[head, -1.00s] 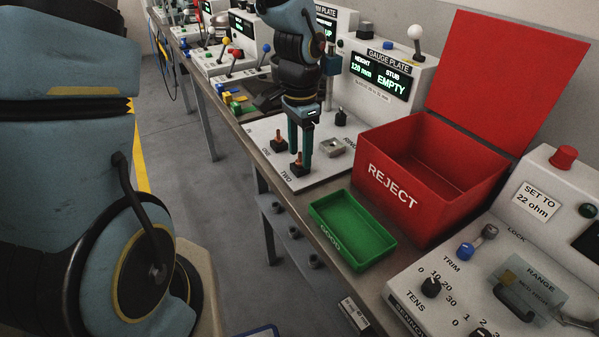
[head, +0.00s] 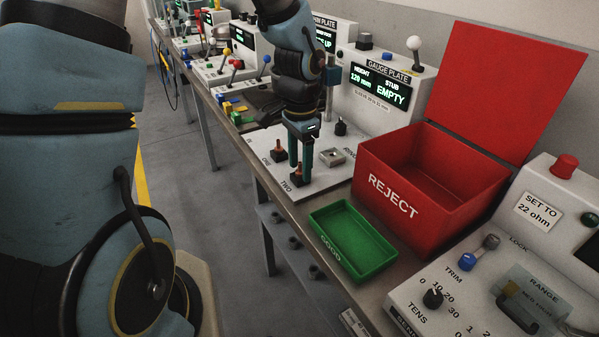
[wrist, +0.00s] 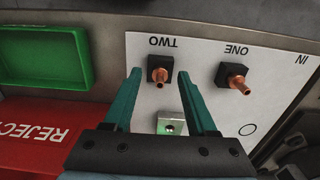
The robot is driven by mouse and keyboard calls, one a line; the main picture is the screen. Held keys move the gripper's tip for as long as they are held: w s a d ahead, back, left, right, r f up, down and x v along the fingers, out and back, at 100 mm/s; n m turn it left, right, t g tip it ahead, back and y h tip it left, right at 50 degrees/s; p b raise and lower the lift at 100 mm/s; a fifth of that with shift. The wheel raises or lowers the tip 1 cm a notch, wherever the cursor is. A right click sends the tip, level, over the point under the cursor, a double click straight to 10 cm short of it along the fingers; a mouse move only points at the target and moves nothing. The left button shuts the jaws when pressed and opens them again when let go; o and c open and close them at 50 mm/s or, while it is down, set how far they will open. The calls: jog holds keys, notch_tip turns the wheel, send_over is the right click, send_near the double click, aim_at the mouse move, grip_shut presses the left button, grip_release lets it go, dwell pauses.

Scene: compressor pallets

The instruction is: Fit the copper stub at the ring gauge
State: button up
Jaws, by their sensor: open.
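Two copper stubs stand upright in black holders on the white gauge plate (head: 330,178). The stub at ONE (head: 278,144) also shows in the wrist view (wrist: 238,85). The stub at TWO (wrist: 160,77) lies between the fingertips in the wrist view, with gaps on both sides. My gripper (head: 301,168) is open, pointing down over TWO; its green fingers show in the wrist view (wrist: 161,76). The ring gauge, a pale metal block with a hole (head: 331,156), sits behind the fingers; it also shows in the wrist view (wrist: 170,123). The gauge display (head: 379,84) reads STUB EMPTY.
A green GOOD tray (head: 352,240) stands in front of the plate. A red REJECT bin (head: 400,195) with a raised lid is to its right. A black knobbed post (head: 340,128) rises behind the ring gauge. A control panel (head: 470,300) fills the near right.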

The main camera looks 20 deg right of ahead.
aim_at(300, 163)
dwell(0.8)
grip_shut()
jog(key=shift+r+p, duration=0.15)
jog(key=shift+p, duration=0.15)
dwell(1.1)
jog(key=shift+r+p, duration=2.75)
jog(key=shift+r, duration=0.15)
